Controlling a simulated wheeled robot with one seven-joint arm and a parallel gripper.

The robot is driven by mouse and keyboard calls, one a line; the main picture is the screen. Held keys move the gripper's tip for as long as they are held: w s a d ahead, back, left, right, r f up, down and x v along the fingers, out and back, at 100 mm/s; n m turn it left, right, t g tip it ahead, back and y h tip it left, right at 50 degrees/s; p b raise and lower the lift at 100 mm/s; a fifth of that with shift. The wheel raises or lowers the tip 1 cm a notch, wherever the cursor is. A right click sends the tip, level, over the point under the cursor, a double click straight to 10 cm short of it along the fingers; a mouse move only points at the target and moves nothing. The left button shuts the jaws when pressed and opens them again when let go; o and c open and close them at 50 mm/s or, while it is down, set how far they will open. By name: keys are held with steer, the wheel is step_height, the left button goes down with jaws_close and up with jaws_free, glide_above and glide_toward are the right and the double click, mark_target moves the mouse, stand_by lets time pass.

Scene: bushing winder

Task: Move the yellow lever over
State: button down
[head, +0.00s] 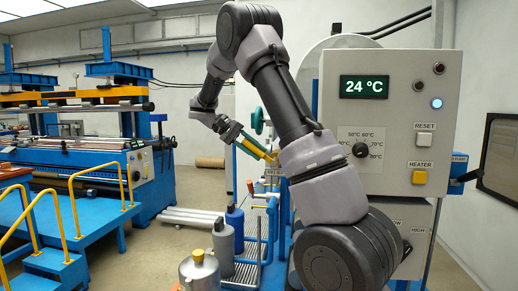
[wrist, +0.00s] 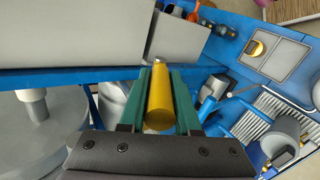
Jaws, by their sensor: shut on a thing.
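The yellow lever (wrist: 160,104) is a smooth yellow handle with a grey metal tip at its far end. My gripper (wrist: 161,78) has its green fingers on either side of the lever and is shut on it. In the head view my gripper (head: 253,146) is at the middle of the picture, left of the grey control cabinet (head: 385,215). A small part of the yellow lever (head: 270,157) shows at its fingers. My own arm hides what lies behind it, including part of the lever's mount.
The cabinet has a display reading 24 °C (head: 364,87), a black dial (head: 361,150), a reset button (head: 424,139) and a yellow heater button (head: 420,177). Metal cylinders (head: 199,270) stand below my gripper. Blue winding machinery with yellow rails (head: 70,215) stands at left.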

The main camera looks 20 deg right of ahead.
steer(key=shift+w+a+f+g+h, duration=0.2)
steer(key=shift+f+g+h, duration=0.1)
steer(key=shift+g+h, duration=0.15)
steer(key=c, duration=0.6)
jaws_free()
steer(key=shift+f, duration=0.1)
steer(key=v, duration=1)
steer(key=shift+w+a, duration=0.1)
steer(key=shift+a, duration=0.3)
